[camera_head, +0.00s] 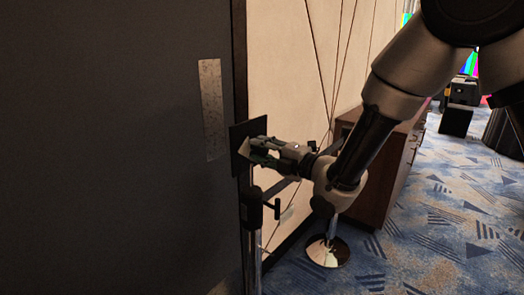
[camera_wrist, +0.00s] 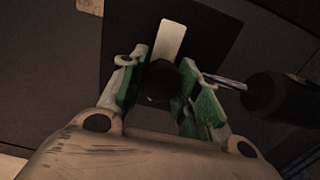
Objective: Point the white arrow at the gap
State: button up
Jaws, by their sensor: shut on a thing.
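A dark square plate (camera_head: 238,134) is fixed beside the dark panel's edge and faces my gripper. The white arrow shows in the wrist view (camera_wrist: 171,38) as a pale flat bar that runs upward and slightly right from a dark round knob (camera_wrist: 163,80). In the head view only a small pale piece of the arrow (camera_head: 243,149) shows, left of my fingertips. My gripper (camera_head: 262,149) reaches the plate from the right. In the wrist view its green-padded fingers (camera_wrist: 158,88) stand on both sides of the knob, shut on it. I cannot make out the gap.
A large dark panel (camera_head: 110,150) with a metal strip (camera_head: 211,110) fills the left. A post with a black top (camera_head: 255,205) stands just below my gripper. A wooden cabinet (camera_head: 405,165) stands behind my arm. Carpet (camera_head: 440,240) at the right is open.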

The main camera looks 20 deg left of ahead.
jog(key=o, duration=1)
jog(key=v, duration=0.7)
jog(key=shift+s+d, duration=0.1)
jog(key=shift+d, duration=0.15)
